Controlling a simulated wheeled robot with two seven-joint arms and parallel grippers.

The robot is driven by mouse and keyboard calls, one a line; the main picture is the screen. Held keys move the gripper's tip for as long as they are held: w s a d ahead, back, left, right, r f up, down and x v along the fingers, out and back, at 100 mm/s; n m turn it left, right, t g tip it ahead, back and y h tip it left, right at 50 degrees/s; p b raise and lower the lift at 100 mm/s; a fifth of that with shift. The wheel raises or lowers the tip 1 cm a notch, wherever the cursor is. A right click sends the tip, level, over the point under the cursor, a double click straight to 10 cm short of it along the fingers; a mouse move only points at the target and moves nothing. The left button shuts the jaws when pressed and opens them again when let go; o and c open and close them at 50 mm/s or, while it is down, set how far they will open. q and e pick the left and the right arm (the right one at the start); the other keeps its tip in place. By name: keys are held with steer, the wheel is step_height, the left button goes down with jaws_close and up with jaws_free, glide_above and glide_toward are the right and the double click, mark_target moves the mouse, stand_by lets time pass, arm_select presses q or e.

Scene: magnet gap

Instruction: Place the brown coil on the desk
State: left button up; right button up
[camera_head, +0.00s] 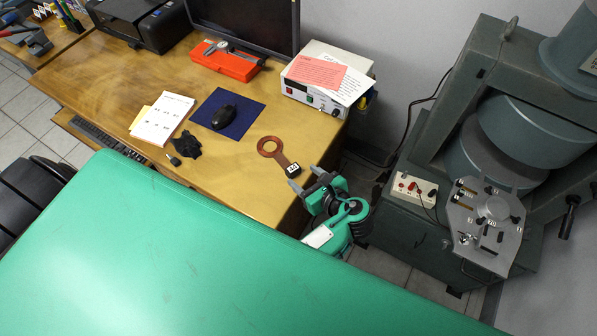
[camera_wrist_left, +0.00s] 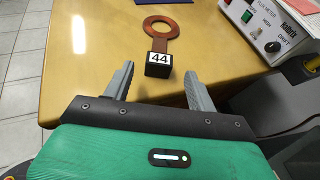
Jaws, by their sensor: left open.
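The brown coil (camera_head: 274,151) is a flat copper-brown ring with a short handle and a black block labelled 44. It lies on the wooden desk (camera_head: 110,70) near its right end. The coil also shows in the left wrist view (camera_wrist_left: 160,32), just beyond the fingertips. My left gripper (camera_head: 304,178) is open and empty at the desk's right edge, close to the black block and apart from it. In the left wrist view its two grey fingers (camera_wrist_left: 158,82) stand wide apart on either side of the block's near end. My right gripper is in neither view.
A white flux meter box (camera_head: 316,98) with papers on top stands behind the coil. A blue mat with a black mouse (camera_head: 224,117), a notepad (camera_head: 162,118) and a red tray (camera_head: 224,62) lie on the desk. A large grey-green magnet machine (camera_head: 470,150) stands right of a floor gap.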

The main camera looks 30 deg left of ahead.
arm_select(q)
steer(key=shift+v, duration=1.55)
